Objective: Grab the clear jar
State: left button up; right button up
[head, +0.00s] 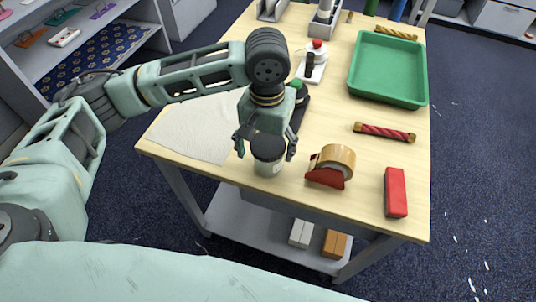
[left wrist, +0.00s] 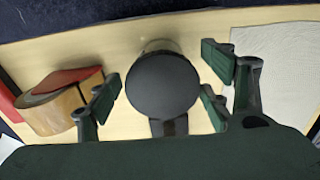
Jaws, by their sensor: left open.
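The clear jar (head: 268,168) stands upright near the table's front edge and has a dark round lid (head: 268,146). My left gripper (head: 265,148) is open, with one finger on each side of the jar. In the left wrist view the dark lid (left wrist: 162,84) lies between the open fingers of the left gripper (left wrist: 163,98), with gaps visible on both sides. The lid hides most of the jar in that view; a little of its body shows above. My right gripper does not show.
A tape dispenser (head: 325,177) stands just right of the jar. A red box (head: 396,192) and a red rope-like roll (head: 384,132) lie farther right. A green tray (head: 390,98) is behind. A pale cloth (head: 190,128) covers the table's left part.

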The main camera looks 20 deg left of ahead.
pick_arm(q)
jog(key=shift+f, duration=0.35)
jog(key=shift+w+f, duration=0.2)
jog(key=shift+f, duration=0.1)
jog(key=f, duration=0.4)
jog(key=shift+w+d+f+p, duration=0.1)
jog(key=shift+w+f+p, duration=0.15)
jog(key=shift+p, duration=0.15)
jog(key=shift+f, duration=0.15)
jog(key=shift+c, duration=1.4)
jog(key=c, duration=0.9)
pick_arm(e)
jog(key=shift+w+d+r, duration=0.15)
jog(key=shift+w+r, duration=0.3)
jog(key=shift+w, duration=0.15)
pick_arm(q)
jog(key=shift+o, duration=0.2)
